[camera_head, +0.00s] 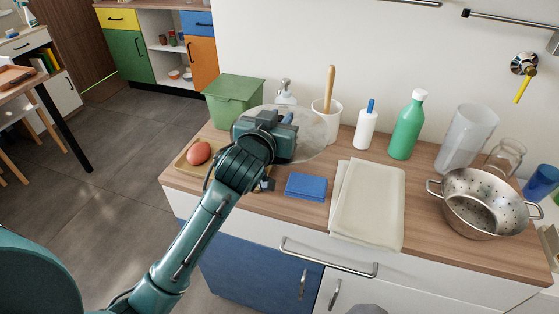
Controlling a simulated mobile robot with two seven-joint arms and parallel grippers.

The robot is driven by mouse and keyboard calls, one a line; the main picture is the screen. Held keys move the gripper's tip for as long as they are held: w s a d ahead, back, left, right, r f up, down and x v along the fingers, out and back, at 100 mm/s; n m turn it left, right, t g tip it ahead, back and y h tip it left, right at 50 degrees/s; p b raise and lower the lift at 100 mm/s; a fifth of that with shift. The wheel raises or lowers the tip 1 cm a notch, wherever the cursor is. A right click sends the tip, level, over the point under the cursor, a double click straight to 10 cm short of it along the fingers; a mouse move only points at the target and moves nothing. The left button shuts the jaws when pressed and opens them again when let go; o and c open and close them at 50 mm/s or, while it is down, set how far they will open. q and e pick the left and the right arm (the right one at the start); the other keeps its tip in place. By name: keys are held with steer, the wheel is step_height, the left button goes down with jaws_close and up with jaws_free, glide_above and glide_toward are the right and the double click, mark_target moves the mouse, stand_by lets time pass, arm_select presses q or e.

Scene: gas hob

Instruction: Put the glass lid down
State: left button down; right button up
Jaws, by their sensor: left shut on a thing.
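The glass lid (316,136) is a clear round disc in the head view, above the back left part of the wooden counter. My left gripper (284,128) is in front of it and shut on it. My gripper and wrist hide the lid's left part and its knob. The lid looks raised above the counter, but its exact height is hard to tell. My right gripper is not in view.
A beige towel (368,205), bottles and a steel colander (483,206) lie rightward. Little counter is bare.

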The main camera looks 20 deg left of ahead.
arm_select(q)
step_height(320, 180, down, 7)
steer(key=shift+f+b, duration=0.1)
steer(key=shift+b, duration=0.25)
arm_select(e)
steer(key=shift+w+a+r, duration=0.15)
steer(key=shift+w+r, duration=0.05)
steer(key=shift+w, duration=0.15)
